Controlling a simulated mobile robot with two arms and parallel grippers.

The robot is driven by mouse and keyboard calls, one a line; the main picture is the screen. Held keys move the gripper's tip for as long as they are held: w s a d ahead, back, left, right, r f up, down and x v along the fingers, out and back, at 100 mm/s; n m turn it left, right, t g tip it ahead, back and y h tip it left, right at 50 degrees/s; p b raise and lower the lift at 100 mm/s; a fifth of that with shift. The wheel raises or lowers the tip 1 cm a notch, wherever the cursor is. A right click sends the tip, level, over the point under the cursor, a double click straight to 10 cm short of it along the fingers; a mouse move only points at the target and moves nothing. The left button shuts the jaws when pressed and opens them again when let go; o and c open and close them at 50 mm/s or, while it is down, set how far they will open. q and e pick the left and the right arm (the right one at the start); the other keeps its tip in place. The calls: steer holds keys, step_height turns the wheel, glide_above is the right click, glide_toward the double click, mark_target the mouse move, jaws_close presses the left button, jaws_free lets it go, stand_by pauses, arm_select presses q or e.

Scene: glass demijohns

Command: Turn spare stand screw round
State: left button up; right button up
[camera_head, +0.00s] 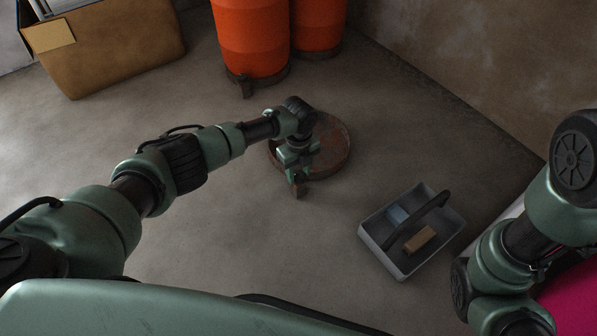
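The spare stand (338,150) is a low, round, rusty reddish-brown base lying on the concrete floor near the middle of the view. A small dark reddish piece (299,190), which looks like its screw, sticks out at the stand's near left edge. My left gripper (294,166) points down at that edge, right by this piece. The wrist covers part of the stand, and the fingers are too small to tell whether they are apart or closed, or touching the screw. My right arm (525,235) shows at the right, but its gripper is out of view.
Two orange demijohns (250,38) (318,22) stand on similar bases behind the spare stand. A grey tote (371,238) with a dark handle holds a tan block and a bluish item. A brown box (115,50) is at upper left. Floor left of the stand is clear; a wall runs along the right.

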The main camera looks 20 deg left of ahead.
arm_select(q)
jaws_close()
